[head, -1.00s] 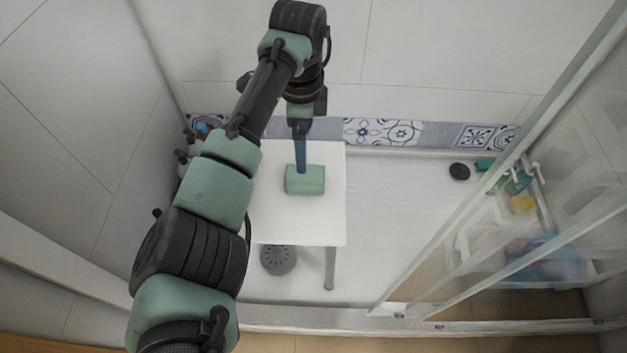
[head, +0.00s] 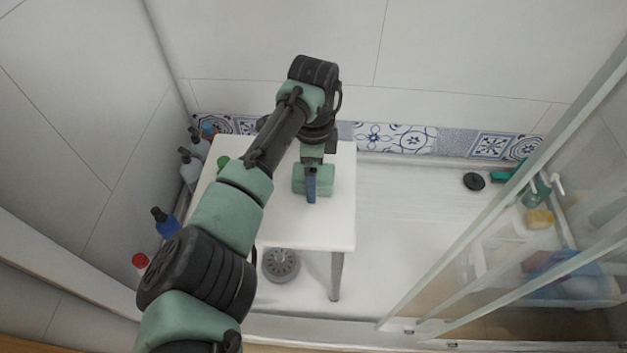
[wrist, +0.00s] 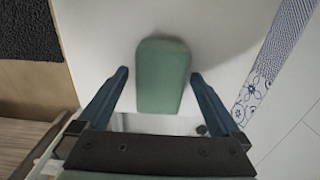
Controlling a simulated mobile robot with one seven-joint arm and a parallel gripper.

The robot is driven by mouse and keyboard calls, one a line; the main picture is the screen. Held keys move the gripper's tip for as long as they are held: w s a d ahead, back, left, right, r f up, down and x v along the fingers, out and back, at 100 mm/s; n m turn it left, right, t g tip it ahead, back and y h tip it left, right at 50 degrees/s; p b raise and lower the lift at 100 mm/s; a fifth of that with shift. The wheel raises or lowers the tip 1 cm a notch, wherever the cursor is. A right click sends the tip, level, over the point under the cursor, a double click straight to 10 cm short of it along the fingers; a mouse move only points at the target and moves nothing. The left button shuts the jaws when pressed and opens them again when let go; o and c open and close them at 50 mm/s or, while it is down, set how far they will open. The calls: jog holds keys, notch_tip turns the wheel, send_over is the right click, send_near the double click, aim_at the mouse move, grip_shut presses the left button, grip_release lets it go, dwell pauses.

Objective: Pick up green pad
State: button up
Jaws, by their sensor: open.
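The green pad (head: 326,180) lies on the white table (head: 300,226). It is a rounded block, partly hidden by my gripper in the head view. In the wrist view the pad (wrist: 162,76) stands between the two blue fingers, its near end reaching in between their tips. My gripper (wrist: 160,76) is open, with a gap between each finger and the pad. In the head view my gripper (head: 311,188) points down at the pad. I cannot tell how far the fingertips are above the tabletop.
Several bottles, one with a blue body (head: 165,222), stand along the left wall. A round grey drain (head: 281,265) lies under the table. A black disc (head: 473,181) lies on the floor to the right. A glass panel (head: 500,215) closes off the right side.

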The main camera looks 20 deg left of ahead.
jog(key=shift+r, duration=0.1)
jog(key=c, duration=1.4)
jog(key=shift+r, duration=0.1)
notch_tip(320, 180, up, 10)
jog(key=p, duration=0.4)
jog(key=shift+p, duration=0.3)
